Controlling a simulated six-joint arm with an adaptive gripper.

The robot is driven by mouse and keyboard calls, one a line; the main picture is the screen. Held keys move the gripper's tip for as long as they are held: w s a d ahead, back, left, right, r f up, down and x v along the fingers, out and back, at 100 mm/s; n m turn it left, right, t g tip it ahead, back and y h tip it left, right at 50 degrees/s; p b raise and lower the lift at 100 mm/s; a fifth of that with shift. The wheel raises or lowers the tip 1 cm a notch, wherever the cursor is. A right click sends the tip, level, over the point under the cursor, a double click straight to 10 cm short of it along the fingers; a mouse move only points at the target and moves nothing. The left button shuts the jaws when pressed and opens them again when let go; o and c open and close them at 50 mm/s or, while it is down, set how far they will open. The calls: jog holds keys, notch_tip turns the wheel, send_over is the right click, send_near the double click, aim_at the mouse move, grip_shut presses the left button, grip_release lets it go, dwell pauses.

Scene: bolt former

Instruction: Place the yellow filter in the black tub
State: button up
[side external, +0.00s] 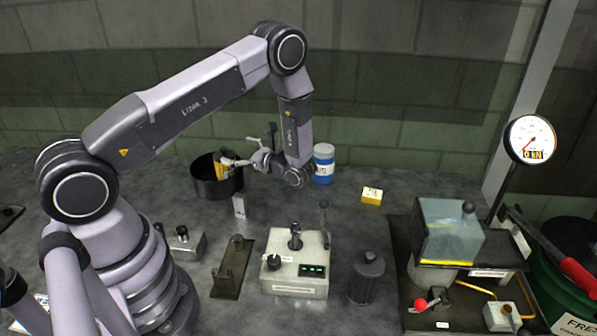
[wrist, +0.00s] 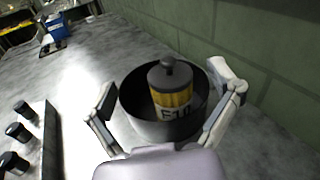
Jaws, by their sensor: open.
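The yellow filter (wrist: 172,100), with a dark cap and knob and a pale label, is within the rim of the black tub (wrist: 135,112) in the wrist view. In the side view the filter (side external: 222,166) rises above the rim of the tub (side external: 212,188), looking slightly tilted. I cannot see whether its base rests on the tub's floor. My gripper (wrist: 163,88) is open, with one finger on each side of the filter and gaps between. In the side view my gripper (side external: 240,161) reaches in from the right at rim height, partly covering the filter.
A blue-and-white container (side external: 324,164) stands just right of my wrist. A small white block (side external: 239,206) stands in front of the tub, and a yellow block (side external: 372,196) lies farther right. Several fixtures, including a control box (side external: 295,266), occupy the front. A wall runs behind.

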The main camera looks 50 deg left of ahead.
jog(key=s+d+r+n+h, duration=0.4)
jog(key=r, duration=0.5)
jog(key=s+d+r+n+h, duration=0.3)
jog(key=r+n+h, duration=0.15)
jog(key=r, duration=0.55)
jog(key=s+d+r+n+t+h, duration=0.5)
jog(key=s+d+r+t+h, duration=0.3)
jog(key=s+d, duration=0.4)
jog(key=shift+d+r+t, duration=0.4)
jog(key=shift+r+t, duration=0.3)
jog(key=shift+t, duration=0.4)
